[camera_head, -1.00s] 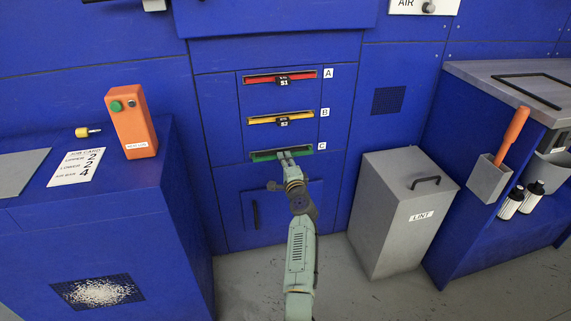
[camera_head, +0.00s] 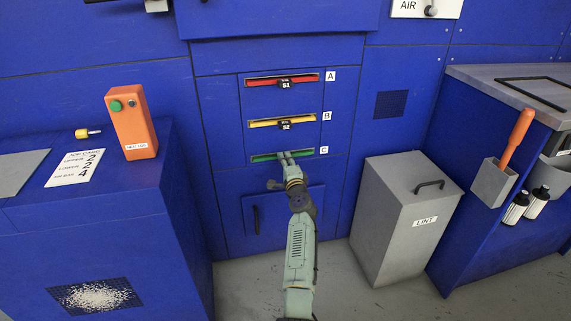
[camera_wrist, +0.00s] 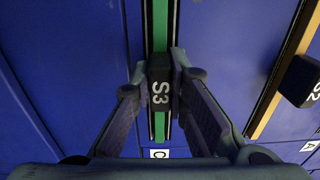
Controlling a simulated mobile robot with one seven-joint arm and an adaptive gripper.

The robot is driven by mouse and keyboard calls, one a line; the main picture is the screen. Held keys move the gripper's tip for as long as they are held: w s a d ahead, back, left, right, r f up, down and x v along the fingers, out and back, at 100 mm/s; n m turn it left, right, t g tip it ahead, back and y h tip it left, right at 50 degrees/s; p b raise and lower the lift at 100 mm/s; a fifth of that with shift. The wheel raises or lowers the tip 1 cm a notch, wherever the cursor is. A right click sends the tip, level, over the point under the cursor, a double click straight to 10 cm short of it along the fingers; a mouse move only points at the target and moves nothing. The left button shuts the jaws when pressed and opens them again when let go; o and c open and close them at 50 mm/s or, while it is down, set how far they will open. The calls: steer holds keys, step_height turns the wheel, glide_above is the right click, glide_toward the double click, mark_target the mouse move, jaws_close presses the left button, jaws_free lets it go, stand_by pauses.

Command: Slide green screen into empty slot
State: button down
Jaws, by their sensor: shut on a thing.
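The green screen (camera_head: 262,157) sits in slot C, the lowest of three slots in the blue machine front. Only its narrow green front edge shows, about level with the slot opening; how deep it sits I cannot tell. It also shows in the wrist view as a green strip (camera_wrist: 160,30), with a black S3 handle (camera_wrist: 160,92) at its middle. My gripper (camera_head: 288,156) is at slot C in the head view. In the wrist view my gripper's fingers (camera_wrist: 160,85) are shut on the S3 handle, one on each side.
The red screen S1 (camera_head: 262,82) is in slot A and the yellow screen S2 (camera_head: 265,123) in slot B, just above. A grey LINT bin (camera_head: 385,220) stands on the floor at right. An orange control box (camera_head: 131,123) stands on the blue cabinet at left.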

steer(key=c, duration=1.5)
jaws_free()
steer(key=v, duration=1.2)
steer(key=shift+r, duration=0.1)
